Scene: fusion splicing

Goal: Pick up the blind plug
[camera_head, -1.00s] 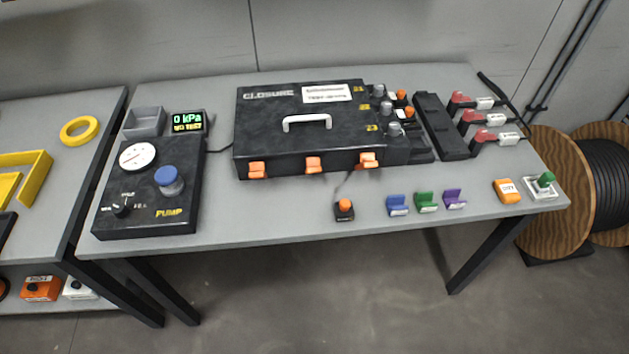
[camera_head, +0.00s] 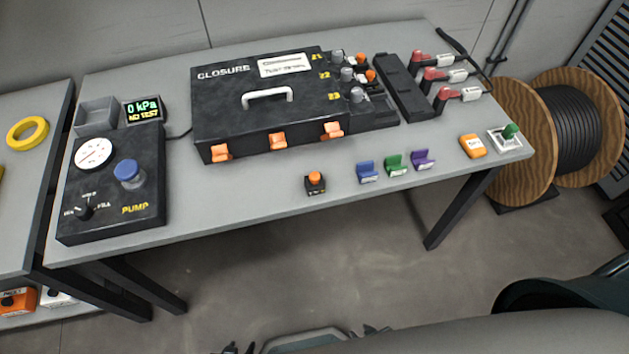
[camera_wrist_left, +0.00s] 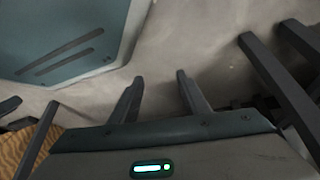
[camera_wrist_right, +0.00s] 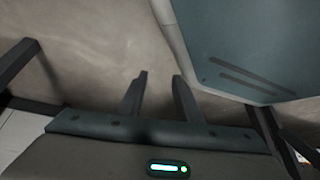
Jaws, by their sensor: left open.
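A small black block with an orange round top (camera_head: 315,183) stands near the front edge of the table; it may be the blind plug, but its label is too small to read. Other orange-topped pieces (camera_head: 361,59) sit beside the black closure case (camera_head: 240,124). My left gripper (camera_wrist_left: 160,80) is open and empty in the left wrist view, over bare floor. My right gripper (camera_wrist_right: 159,78) is open and empty in the right wrist view, also over floor. Both are apart from the table's objects.
Blue (camera_head: 368,172), green (camera_head: 395,166) and purple (camera_head: 423,160) holders stand right of the orange-topped block. The pump box (camera_head: 115,190) is at left. An orange box (camera_head: 472,146) and a green-topped piece (camera_head: 510,131) are at right. The table front is partly clear.

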